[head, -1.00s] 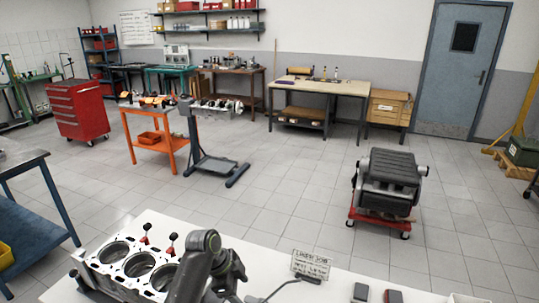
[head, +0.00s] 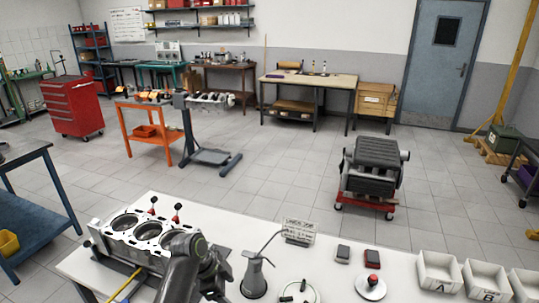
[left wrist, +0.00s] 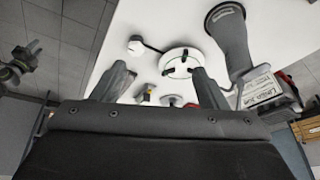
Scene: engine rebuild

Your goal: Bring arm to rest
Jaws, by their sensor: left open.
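My left arm rises from the bottom of the head view, in front of the engine block (head: 112,240) on the white bench. My left gripper (left wrist: 160,85) shows in the left wrist view with its two fingers apart and nothing between them. Beyond the fingers lies a white round plate (left wrist: 180,54) with dark pieces, on the bench top. A dark jointed shape at the left edge of the wrist view looks like my right gripper (left wrist: 22,62), over the floor; its jaws are too small to read. The head view shows no right arm.
A grey oil can (head: 254,278) with a thin spout stands right of my left arm. A red-button base (head: 371,287) and white bins (head: 438,273) lie further right. Open floor lies beyond the bench.

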